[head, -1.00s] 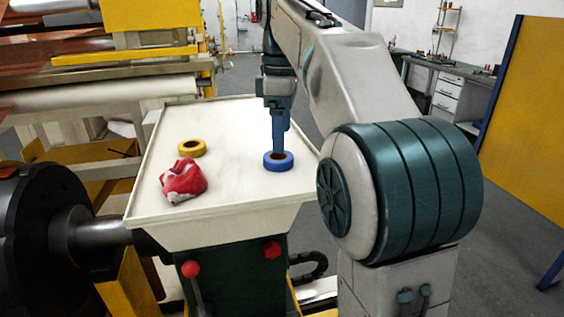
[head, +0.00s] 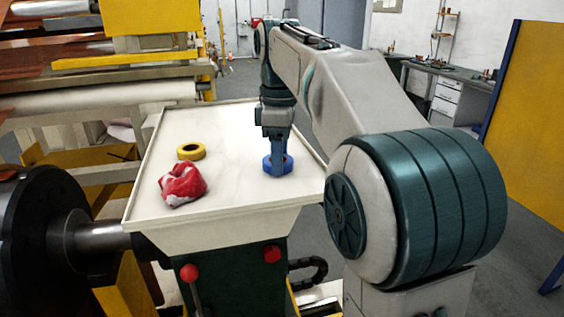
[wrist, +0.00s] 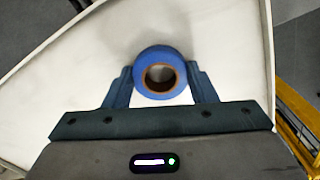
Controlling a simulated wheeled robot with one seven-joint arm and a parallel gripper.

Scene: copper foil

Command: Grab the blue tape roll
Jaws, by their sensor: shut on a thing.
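The blue tape roll (head: 267,165) is at the right part of the white tray table (head: 232,120). In the wrist view the blue tape roll (wrist: 159,56) lies between the two fingers, with its brown core facing the camera. My gripper (head: 278,168) points down at the roll, and in the wrist view my gripper (wrist: 160,82) has a finger against each side of it. The gripper is shut on the roll. Part of the roll is hidden behind a finger in the head view. I cannot tell whether it is lifted off the surface.
A yellow tape roll (head: 191,151) and a crumpled red and white cloth (head: 183,184) lie on the left half of the tray table. The table has a raised rim. A dark roller machine stands at the left, and a yellow panel (head: 527,120) at the right.

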